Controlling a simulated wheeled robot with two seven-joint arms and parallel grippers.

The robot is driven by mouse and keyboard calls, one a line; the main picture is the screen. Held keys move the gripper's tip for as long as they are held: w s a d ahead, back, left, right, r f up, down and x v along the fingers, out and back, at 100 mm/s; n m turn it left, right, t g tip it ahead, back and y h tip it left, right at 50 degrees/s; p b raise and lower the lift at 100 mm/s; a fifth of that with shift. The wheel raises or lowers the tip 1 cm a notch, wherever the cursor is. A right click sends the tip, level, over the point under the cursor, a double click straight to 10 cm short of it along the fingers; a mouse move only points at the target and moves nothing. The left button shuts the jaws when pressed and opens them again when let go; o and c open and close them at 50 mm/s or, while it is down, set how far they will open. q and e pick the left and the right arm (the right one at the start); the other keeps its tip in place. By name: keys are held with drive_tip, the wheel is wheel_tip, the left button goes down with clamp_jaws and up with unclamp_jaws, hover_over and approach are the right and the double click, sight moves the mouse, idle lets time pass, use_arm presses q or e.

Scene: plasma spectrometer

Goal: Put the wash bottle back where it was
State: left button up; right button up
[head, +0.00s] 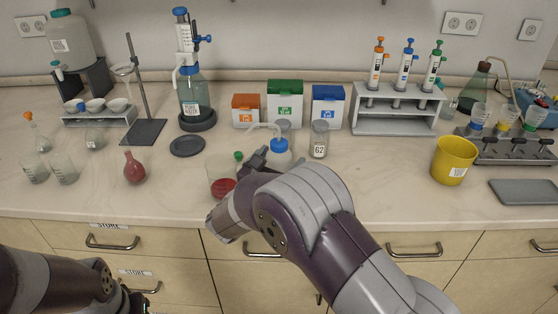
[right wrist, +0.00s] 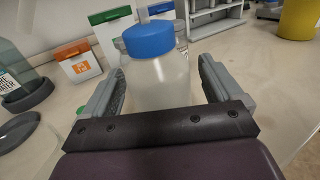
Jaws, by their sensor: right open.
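The wash bottle (head: 279,147) has a blue cap, a bent spout and a translucent body. It stands upright on the counter, in front of the colored boxes; my right arm hides its lower part in the head view. In the right wrist view the wash bottle (right wrist: 162,80) is between the two fingers of my right gripper (right wrist: 160,88), which is open with a gap at each side. In the head view my right gripper (head: 262,160) is partly hidden by its own wrist. My left arm shows at the bottom left, its fingers out of view.
A beaker of red liquid (head: 222,184) and a green-capped item stand close left of my right gripper. A jar marked 62 (head: 319,140) stands close right. An empty dark round pad (head: 187,146) lies to the left. The counter is clear before the yellow cup (head: 454,160).

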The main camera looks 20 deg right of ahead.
drive_tip(key=b+v, duration=0.1)
drive_tip(key=v, duration=1.1)
drive_tip(key=shift+r, duration=0.15)
